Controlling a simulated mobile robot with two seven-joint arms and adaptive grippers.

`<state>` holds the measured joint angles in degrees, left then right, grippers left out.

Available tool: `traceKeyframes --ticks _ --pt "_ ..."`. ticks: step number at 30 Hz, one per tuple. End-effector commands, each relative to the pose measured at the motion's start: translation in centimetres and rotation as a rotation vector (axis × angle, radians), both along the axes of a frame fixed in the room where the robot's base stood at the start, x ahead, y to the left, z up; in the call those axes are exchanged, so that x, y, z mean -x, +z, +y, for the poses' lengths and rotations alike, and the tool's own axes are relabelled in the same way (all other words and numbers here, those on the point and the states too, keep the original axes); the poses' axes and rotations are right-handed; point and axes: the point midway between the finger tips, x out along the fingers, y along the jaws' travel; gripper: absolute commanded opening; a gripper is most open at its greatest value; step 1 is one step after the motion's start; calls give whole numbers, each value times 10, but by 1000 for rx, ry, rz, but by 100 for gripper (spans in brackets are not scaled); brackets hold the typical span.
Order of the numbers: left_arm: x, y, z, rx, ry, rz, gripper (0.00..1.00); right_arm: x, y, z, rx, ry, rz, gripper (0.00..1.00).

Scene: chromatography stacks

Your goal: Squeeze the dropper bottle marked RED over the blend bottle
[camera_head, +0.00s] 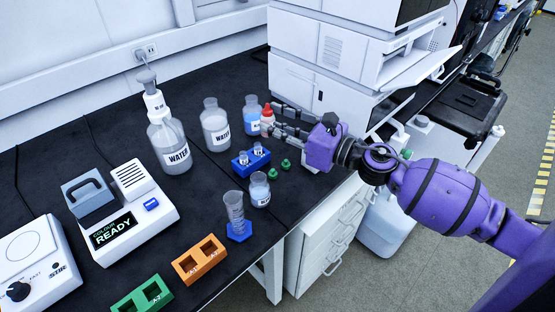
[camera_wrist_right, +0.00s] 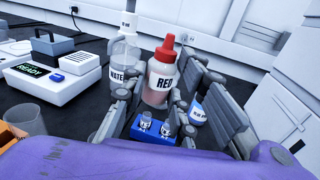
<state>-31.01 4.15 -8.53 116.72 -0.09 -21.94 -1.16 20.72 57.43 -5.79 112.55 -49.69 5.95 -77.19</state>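The RED dropper bottle (camera_head: 267,117), clear with a red cap, stands upright at the back of the bench. In the right wrist view its RED label (camera_wrist_right: 160,84) faces me. My right gripper (camera_head: 268,115) reaches in from the right with its fingers spread on either side of this bottle; in the wrist view the fingers (camera_wrist_right: 160,88) flank it and look open. Contact with the bottle is not clear. My left gripper is out of view.
A blue rack (camera_head: 240,170) with small vials and two green caps (camera_head: 286,163) lie near the gripper. A blue-liquid bottle (camera_head: 252,112) stands beside the RED one. WATER bottles (camera_head: 216,125), a cylinder (camera_head: 235,210) and a colour reader (camera_head: 130,215) stand left. A white instrument stack (camera_head: 330,60) rises behind.

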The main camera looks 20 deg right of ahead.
Motion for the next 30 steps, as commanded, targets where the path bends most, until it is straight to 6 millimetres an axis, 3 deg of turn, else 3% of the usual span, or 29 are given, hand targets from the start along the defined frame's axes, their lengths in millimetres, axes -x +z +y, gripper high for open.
traceKeyframes --ticks 5,9,12,20,30 --pt "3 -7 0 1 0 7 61 8 -34 -1 -10 90 3 22" --pt "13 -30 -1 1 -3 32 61 16 -84 3 -4 145 7 22" --pt "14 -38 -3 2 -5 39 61 17 -98 5 0 153 2 22" --pt "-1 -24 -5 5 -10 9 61 20 -91 9 71 157 -45 22" --pt "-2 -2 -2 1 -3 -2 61 31 -69 26 390 154 -235 22"
